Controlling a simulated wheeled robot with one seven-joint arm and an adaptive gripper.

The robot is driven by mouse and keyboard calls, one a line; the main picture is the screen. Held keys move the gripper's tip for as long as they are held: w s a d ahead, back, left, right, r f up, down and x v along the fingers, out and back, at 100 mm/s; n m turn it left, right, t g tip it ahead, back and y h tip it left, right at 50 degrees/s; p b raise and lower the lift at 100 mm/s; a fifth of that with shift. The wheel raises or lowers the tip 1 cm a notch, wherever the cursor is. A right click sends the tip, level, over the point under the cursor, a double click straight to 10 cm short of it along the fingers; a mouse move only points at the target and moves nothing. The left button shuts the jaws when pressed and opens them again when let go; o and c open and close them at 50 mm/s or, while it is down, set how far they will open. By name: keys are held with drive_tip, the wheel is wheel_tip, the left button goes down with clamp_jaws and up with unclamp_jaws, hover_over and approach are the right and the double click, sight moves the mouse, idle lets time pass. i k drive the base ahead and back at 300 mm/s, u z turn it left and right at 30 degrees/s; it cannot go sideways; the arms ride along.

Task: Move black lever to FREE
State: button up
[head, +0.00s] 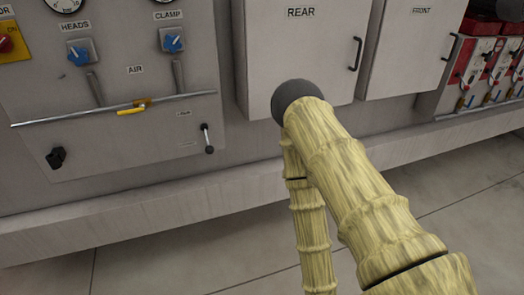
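The black lever (207,138) is on the lower right of the grey panel at the left of the head view. It hangs nearly straight down, with a dark knob at its lower end. My gripper is not in view. My arm, with a yellow-brown bamboo-like surface, fills the right centre, and nothing is seen touching the lever.
A black rotary knob (56,158) sits at the panel's lower left. Above the lever run a metal pipe (70,115) with a yellow valve handle (131,110) and two blue knobs (173,43). The REAR cabinet door (262,50) is shut. A ledge (130,210) runs below.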

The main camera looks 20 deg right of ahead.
sight(209, 150)
drive_tip(key=z, duration=0.15)
drive_tip(key=k, duration=0.65)
drive_tip(key=z, duration=0.5)
drive_tip(key=i, duration=1.15)
drive_tip(key=u, duration=0.75)
